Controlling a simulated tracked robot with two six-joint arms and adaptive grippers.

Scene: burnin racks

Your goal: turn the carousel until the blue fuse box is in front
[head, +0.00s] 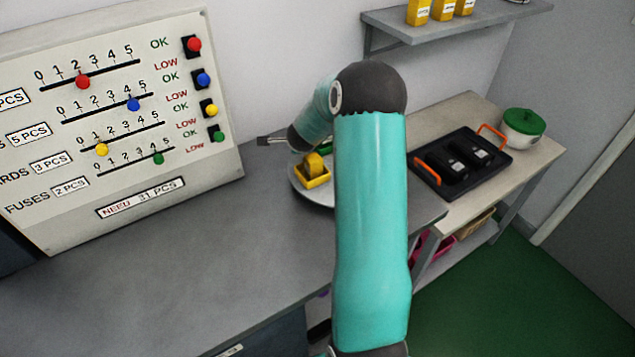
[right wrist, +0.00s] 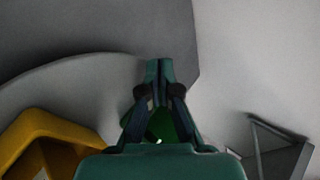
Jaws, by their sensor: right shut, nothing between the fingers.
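The carousel (head: 318,197) is a round grey plate on the grey bench, partly hidden behind my right arm. A yellow box (head: 313,179) with a yellow piece in it sits on its left part. The box also shows in the right wrist view (right wrist: 40,135). A bit of green (head: 326,148) shows behind the yellow box, and green (right wrist: 163,125) shows between my finger links. No blue fuse box is visible. My right gripper (head: 262,140) is shut and empty, beyond the yellow box near the board's right edge; its shut tips show in the wrist view (right wrist: 158,68). My left gripper is out of view.
A sloped board (head: 120,120) with colored sliders and buttons stands at the left. At the right, a side table holds a black tray (head: 462,165) with orange handles and a green-lidded pot (head: 523,125). A wall shelf (head: 470,22) holds yellow containers. The front bench (head: 220,260) is clear.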

